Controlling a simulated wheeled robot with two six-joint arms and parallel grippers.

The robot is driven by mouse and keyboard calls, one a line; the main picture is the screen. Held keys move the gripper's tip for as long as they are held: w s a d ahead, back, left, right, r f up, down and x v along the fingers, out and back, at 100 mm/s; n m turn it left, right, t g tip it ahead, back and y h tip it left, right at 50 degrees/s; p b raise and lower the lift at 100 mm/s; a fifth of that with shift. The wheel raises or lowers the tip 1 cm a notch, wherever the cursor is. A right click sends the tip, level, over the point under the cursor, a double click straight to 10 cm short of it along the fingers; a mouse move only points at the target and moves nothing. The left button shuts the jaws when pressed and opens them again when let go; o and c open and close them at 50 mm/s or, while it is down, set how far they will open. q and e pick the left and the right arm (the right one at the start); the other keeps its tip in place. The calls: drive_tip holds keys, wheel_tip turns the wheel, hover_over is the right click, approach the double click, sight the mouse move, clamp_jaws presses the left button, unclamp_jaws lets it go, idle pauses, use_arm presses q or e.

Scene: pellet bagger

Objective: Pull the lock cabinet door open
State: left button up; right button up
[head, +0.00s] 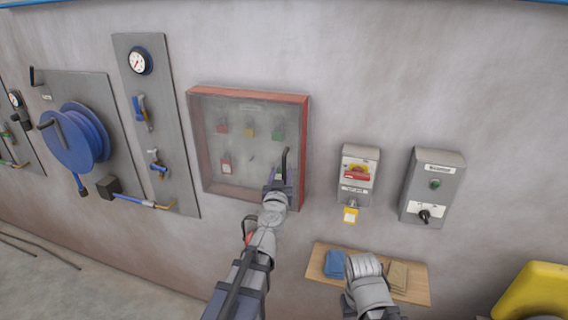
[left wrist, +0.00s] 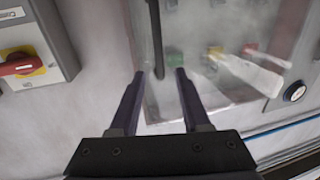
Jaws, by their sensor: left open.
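The lock cabinet (head: 203,150) has a red frame and a clear door, which looks shut, on the wall in the head view. Padlocks show dimly behind the door. Its dark upright handle (head: 284,160) is near the door's right edge. The handle (left wrist: 154,40) also shows in the left wrist view, as a dark bar. My left gripper (head: 279,178) is at the lower end of the handle. Its fingers (left wrist: 159,75) are open, and the bar's end appears between the tips. I cannot tell whether they touch it.
Right of the cabinet are a red-handled switch box (head: 359,168) and a grey control box (head: 432,188). Below them a wooden shelf (head: 323,262) holds a blue and a tan item. A panel with a gauge (head: 141,61) and a blue hose reel (head: 73,139) are left. A yellow object (head: 538,292) stands lower right.

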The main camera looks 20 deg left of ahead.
sight(284, 163)
use_arm(q)
drive_tip(key=w, duration=0.4)
drive_tip(key=w+a, duration=0.1)
drive_tip(key=w, duration=0.2)
drive_tip(key=shift+a, duration=0.1)
clamp_jaws()
idle(1.2)
